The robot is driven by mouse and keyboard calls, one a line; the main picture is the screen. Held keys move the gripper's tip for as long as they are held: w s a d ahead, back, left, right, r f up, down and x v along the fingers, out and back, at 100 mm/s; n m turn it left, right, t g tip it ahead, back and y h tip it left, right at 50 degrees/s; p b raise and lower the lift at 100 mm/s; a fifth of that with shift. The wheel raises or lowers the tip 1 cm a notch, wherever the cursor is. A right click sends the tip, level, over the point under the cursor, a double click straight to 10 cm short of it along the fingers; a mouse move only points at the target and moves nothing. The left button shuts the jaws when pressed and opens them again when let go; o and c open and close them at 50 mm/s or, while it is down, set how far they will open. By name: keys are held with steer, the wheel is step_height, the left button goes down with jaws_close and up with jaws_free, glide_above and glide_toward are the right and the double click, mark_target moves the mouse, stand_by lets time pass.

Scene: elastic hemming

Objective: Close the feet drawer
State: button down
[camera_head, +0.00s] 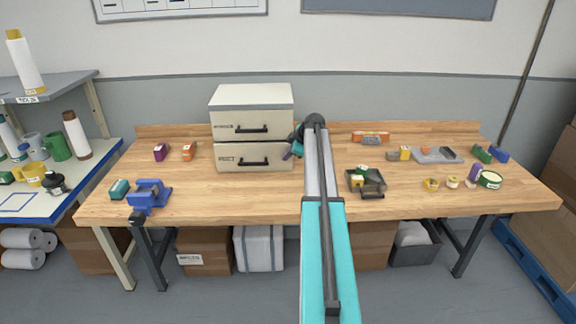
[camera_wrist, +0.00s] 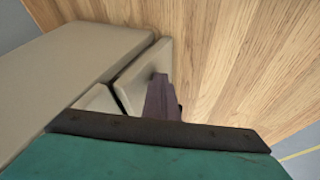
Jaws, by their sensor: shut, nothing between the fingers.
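The feet drawer (camera_head: 254,157) is the lower drawer of a cream two-drawer cabinet (camera_head: 250,98) on the workbench, with a dark bar handle. Its front sits nearly in line with the upper drawer (camera_head: 250,124); any small gap is hard to judge from the head view. The wrist view shows two drawer fronts, one (camera_wrist: 145,76) standing slightly further out. My gripper (camera_head: 288,154) is at the right end of the lower drawer's front. Its fingers (camera_wrist: 160,101) are shut and empty, close beside a drawer front; contact cannot be told.
The wooden bench (camera_head: 230,190) is clear in front of the cabinet. A blue vise (camera_head: 148,194) is at the front left. A dark tray (camera_head: 365,183) with small parts lies right of my arm, and a grey tray (camera_head: 437,155) lies further right.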

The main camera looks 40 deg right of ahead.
steer(key=shift+w+d, duration=0.6)
steer(key=shift+w, duration=0.25)
steer(key=shift+s+a, duration=0.1)
steer(key=shift+s, duration=0.1)
steer(key=shift+s+a+f+b, duration=0.1)
steer(key=shift+s+a+b, duration=0.55)
steer(key=shift+s+a, duration=0.75)
steer(key=shift+s, duration=0.15)
steer(key=b+v, duration=0.2)
steer(key=v, duration=0.8)
steer(key=shift+w+d+b, duration=0.15)
steer(key=shift+d+b, duration=0.05)
steer(key=shift+b, duration=0.15)
steer(key=shift+r, duration=0.2)
